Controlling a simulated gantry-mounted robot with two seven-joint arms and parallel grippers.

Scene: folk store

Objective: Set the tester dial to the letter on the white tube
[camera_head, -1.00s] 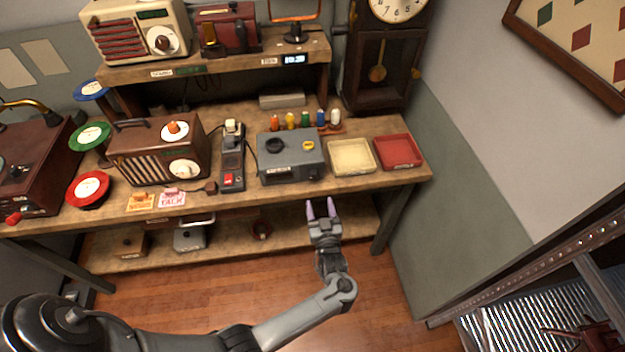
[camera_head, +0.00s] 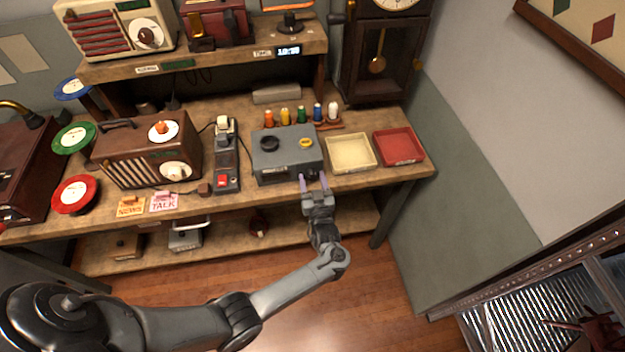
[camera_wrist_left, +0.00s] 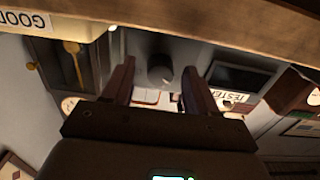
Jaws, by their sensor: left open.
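The grey tester (camera_head: 287,158) sits on the workbench, with a black socket and a yellow ring on top. Its dark round dial shows in the left wrist view (camera_wrist_left: 160,68) on the front face, beside a small dark window and a TESTER label (camera_wrist_left: 236,98). My left gripper (camera_head: 313,183) is open at the tester's lower right front. In the wrist view its fingers (camera_wrist_left: 158,85) flank the dial; I cannot tell whether they touch it. The white tube (camera_head: 333,111) stands at the right end of a row of coloured tubes behind the tester. Its letter is not readable.
A cream tray (camera_head: 350,154) and a red tray (camera_head: 399,147) lie right of the tester. A switch unit (camera_head: 226,160) and a brown radio (camera_head: 150,150) stand left. The bench's front edge is close to my gripper, above a lower shelf (camera_head: 350,222).

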